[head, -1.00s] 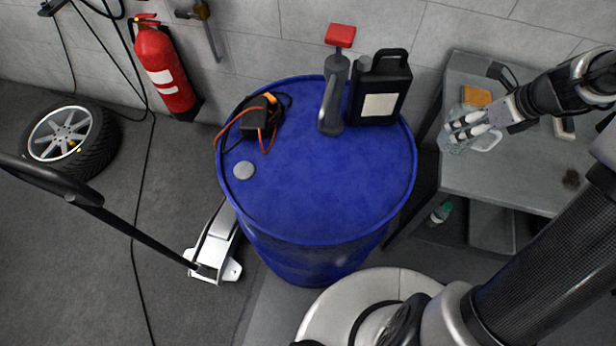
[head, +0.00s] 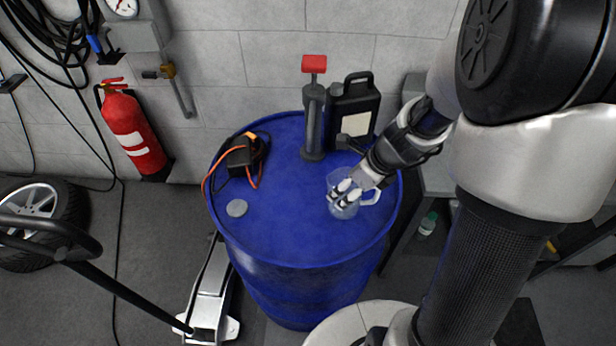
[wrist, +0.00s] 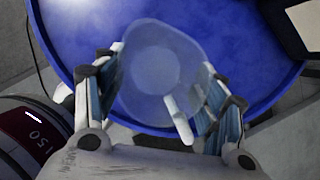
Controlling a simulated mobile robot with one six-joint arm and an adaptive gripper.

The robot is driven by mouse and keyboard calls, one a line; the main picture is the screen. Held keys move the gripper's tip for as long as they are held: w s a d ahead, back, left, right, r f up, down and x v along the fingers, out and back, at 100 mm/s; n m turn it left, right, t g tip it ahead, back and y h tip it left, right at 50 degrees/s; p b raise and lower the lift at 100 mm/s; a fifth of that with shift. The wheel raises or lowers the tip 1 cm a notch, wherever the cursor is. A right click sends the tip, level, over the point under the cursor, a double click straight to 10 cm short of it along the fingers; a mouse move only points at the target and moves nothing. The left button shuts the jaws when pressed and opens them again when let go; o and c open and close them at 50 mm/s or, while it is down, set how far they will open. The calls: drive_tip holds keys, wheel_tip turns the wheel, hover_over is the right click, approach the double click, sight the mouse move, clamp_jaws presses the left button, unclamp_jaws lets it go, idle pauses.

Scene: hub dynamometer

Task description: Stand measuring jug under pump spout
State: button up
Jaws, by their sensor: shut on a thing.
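The clear measuring jug (head: 344,208) is between the fingers of my gripper (head: 345,193), over the right part of the blue drum's top (head: 285,225). Its handle points right. I cannot tell whether its base touches the drum. In the wrist view the jug (wrist: 160,65) fills the space between the fingers of my gripper (wrist: 163,88), seen against the blue drum top. The pump (head: 313,120), grey with a red handle, stands upright at the drum's back, behind and left of the jug. Its spout is hard to make out from this angle.
A black jerrycan (head: 355,108) stands beside the pump. A black box with orange leads (head: 241,160) and a grey round cap (head: 237,208) are on the drum's left. The drum's front middle is clear. A grey bench (head: 436,178) is at right, partly behind my arm.

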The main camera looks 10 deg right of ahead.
drive_tip(key=w+a+f+b, duration=0.1)
drive_tip(key=w+a, duration=0.1)
drive_tip(key=w, duration=0.1)
drive_tip(key=w+a+f+b, duration=0.1)
drive_tip(key=w+a, duration=0.1)
drive_tip(key=w, duration=0.1)
drive_tip(key=w+a+f+b, duration=0.1)
drive_tip(key=w+a, duration=0.1)
drive_tip(key=w, duration=0.1)
drive_tip(key=shift+w+a+f, duration=0.15)
drive_tip(key=shift+a+f, duration=0.25)
drive_tip(key=shift+r, duration=0.15)
drive_tip(key=o, duration=1.1)
drive_tip(key=shift+f, duration=0.2)
